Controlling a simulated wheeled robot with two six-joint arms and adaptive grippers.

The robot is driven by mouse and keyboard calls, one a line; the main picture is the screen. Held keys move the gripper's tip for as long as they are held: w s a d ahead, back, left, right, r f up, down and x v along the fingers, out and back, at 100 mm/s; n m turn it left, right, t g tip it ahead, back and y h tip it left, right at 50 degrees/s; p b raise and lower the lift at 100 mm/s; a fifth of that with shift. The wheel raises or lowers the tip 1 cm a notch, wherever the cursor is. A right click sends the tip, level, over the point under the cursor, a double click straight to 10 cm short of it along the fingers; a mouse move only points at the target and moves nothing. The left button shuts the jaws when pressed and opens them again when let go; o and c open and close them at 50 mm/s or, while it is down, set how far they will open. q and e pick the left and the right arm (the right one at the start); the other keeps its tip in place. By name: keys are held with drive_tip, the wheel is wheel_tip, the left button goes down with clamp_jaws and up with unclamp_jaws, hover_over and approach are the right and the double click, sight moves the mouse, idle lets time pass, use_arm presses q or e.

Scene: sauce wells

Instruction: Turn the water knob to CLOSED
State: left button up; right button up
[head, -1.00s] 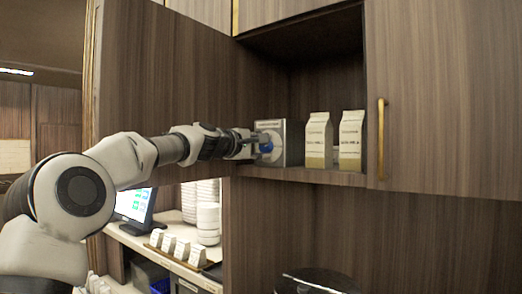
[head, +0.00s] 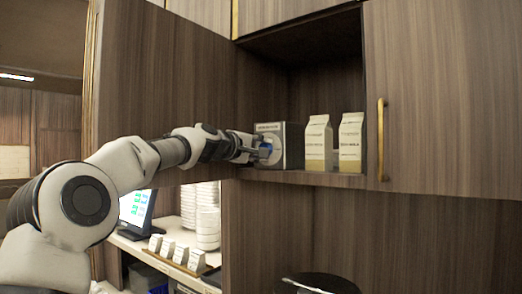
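Small lettering above the dial is too small to read. My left gripper (head: 262,150) is at the knob, its dark fingers in front of and around it. The fingers hide part of the knob, and I cannot tell how firmly they touch it or which way it points. My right gripper is not in view.
Two white-and-tan cartons (head: 319,143) stand on the shelf right of the box. A cabinet door with a brass handle (head: 381,140) is at the right. Below left are a screen (head: 136,207), stacked white bowls (head: 207,215) and small labelled holders (head: 181,254).

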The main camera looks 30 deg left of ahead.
use_arm(q)
drive_tip(key=o, duration=1.1)
drive_tip(key=shift+a+r, duration=0.1)
drive_tip(key=shift+r, duration=0.25)
drive_tip(key=shift+o, duration=0.2)
drive_tip(key=shift+w+f, duration=0.15)
drive_tip(key=shift+f, duration=0.1)
